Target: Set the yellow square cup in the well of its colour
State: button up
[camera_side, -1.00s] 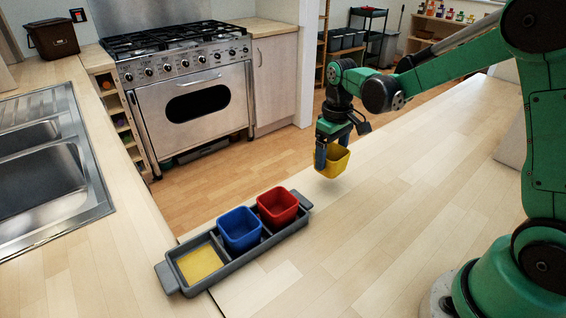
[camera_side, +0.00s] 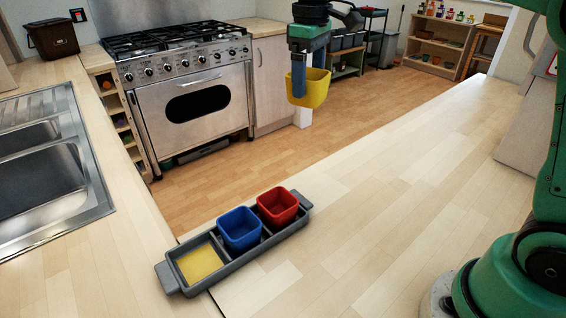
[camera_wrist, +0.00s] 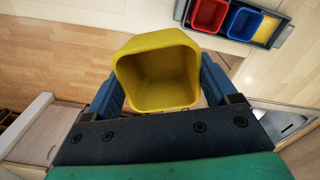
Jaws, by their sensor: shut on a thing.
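The yellow square cup (camera_side: 309,90) is held high in the air, upright, by my gripper (camera_side: 299,78). In the wrist view the cup (camera_wrist: 158,72) sits between the two blue fingers of my gripper (camera_wrist: 160,92), its open top facing the camera. The grey tray (camera_side: 236,262) lies on the light wood worktop, well below and to the left of the cup in the side view. Its near-left well has a yellow floor (camera_side: 200,263) and is empty. The tray's yellow well (camera_wrist: 268,30) also shows at the top right of the wrist view.
A blue cup (camera_side: 240,229) stands in the tray's middle well and a red cup (camera_side: 277,206) in its far well. The worktop (camera_side: 370,220) right of the tray is clear. A sink (camera_side: 60,180) is at left, a cooker (camera_side: 190,95) behind.

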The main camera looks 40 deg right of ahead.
jog(key=s+a+n, duration=0.3)
jog(key=a+n, duration=1)
jog(key=a, duration=1.2)
notch_tip(320, 180, down, 20)
jog(key=shift+a+r, duration=0.1)
jog(key=shift+r, duration=0.05)
jog(key=shift+f, duration=0.2)
jog(key=o, duration=1.1)
jog(key=shift+c, duration=0.2)
jog(key=shift+r, duration=0.1)
